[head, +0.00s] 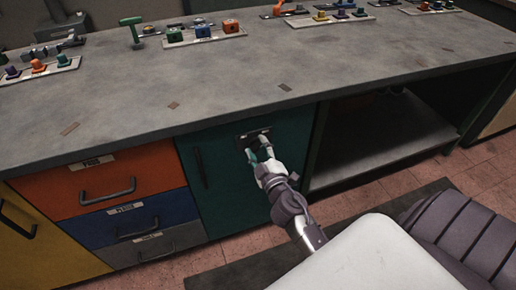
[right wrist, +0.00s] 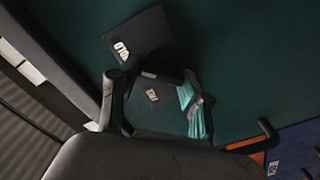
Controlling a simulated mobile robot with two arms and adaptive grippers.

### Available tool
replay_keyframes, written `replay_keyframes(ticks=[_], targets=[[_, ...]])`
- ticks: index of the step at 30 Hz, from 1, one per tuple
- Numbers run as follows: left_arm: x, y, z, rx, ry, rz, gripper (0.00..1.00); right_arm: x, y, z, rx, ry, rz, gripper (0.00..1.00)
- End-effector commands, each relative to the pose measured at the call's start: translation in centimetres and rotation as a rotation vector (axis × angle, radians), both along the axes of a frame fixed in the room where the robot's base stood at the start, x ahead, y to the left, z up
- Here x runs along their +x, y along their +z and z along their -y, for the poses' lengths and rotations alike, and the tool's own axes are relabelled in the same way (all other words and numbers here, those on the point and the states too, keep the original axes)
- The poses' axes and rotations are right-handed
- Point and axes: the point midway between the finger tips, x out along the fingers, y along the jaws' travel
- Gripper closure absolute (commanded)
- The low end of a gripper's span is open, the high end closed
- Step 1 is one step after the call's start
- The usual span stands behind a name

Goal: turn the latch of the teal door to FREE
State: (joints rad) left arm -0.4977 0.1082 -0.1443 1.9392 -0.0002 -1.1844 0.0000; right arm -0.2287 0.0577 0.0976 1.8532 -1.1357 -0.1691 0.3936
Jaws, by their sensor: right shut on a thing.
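The teal door (head: 222,200) is in the cabinet under the bench, and it looks closed. Its latch (head: 253,138) is a dark plate near the door's top edge. In the right wrist view the latch (right wrist: 160,68) has a dark handle between my fingers, and two small white labels are too blurred to read surely. My right gripper (head: 260,154) is at the latch; the wrist view shows its fingers (right wrist: 152,102) on either side of the handle, shut on it. The fingers hide part of the latch. My left gripper is not in view.
The teal door has a dark upright handle (head: 201,168) on its left. Orange (head: 100,179), blue (head: 132,217) and grey drawers stand to its left. An open shelf bay (head: 375,150) is to the right. Several coloured parts stand along the back of the bench top (head: 230,85).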

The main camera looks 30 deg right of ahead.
Motion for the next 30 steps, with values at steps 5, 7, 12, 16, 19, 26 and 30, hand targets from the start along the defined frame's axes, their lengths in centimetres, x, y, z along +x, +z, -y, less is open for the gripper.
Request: replay_keyframes(ticks=[5, 7, 12, 16, 19, 26, 30], targets=[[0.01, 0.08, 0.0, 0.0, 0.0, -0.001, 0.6, 0.01, -0.07, -0.08, -0.08, 0.001, -0.02, 0.87], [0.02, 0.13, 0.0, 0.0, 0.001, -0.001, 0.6, 0.01, -0.09, -0.1, -0.127, 0.001, -0.031, 0.87], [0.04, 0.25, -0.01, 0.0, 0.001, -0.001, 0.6, 0.02, -0.14, -0.14, -0.27, 0.001, -0.066, 0.87], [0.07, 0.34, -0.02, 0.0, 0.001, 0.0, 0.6, 0.03, -0.19, -0.18, -0.391, 0.001, -0.094, 0.87], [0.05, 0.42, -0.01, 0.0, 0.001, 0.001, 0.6, 0.04, -0.23, -0.2, -0.484, 0.001, -0.116, 0.87], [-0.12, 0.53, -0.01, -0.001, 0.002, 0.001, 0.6, 0.04, -0.34, -0.26, -0.698, 0.001, -0.168, 0.87], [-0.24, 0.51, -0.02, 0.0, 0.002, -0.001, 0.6, 0.04, -0.4, -0.28, -0.827, 0.002, -0.199, 0.87]])
